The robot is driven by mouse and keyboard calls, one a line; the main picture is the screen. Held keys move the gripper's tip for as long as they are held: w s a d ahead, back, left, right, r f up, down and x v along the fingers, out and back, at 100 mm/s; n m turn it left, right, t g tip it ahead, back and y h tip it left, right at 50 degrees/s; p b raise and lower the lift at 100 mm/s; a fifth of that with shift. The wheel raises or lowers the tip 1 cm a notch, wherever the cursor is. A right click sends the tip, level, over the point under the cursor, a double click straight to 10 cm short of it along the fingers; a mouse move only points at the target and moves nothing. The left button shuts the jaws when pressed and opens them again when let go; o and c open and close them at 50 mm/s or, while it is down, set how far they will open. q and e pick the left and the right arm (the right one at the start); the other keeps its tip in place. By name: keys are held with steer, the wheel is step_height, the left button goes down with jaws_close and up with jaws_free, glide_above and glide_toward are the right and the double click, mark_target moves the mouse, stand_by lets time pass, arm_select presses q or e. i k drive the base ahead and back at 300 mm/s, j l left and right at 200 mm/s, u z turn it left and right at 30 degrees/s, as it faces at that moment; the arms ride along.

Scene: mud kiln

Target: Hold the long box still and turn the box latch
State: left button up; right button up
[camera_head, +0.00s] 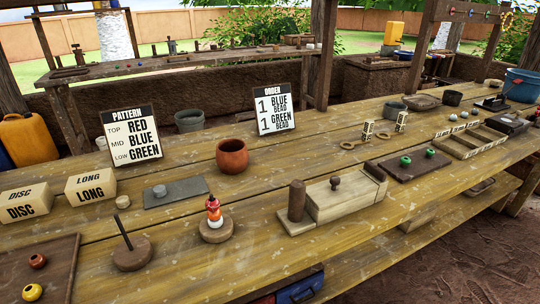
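A long pale wooden box (345,199) sits on the near middle of the wooden bench. A dark knob (335,183) stands up from its top, and a darker brown block (375,171) is at its right end. A dark upright cylinder (296,201) stands at its left end. I cannot tell which of these parts is the latch. A smaller pale block (92,187) lettered LONG sits at the left, and it shows no clear latch. Neither of my grippers is in view.
A peg stand (131,256), a stand with a red and white stacked figure (214,222) and a clay pot (232,156) are left of the long box. A dark tray (413,166) with green beads and a slotted wooden tray (470,141) are to the right.

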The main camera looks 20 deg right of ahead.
mark_target(380, 174)
steer(key=z, duration=1.3)
steer(key=i+l+u, duration=0.25)
steer(key=k, duration=0.1)
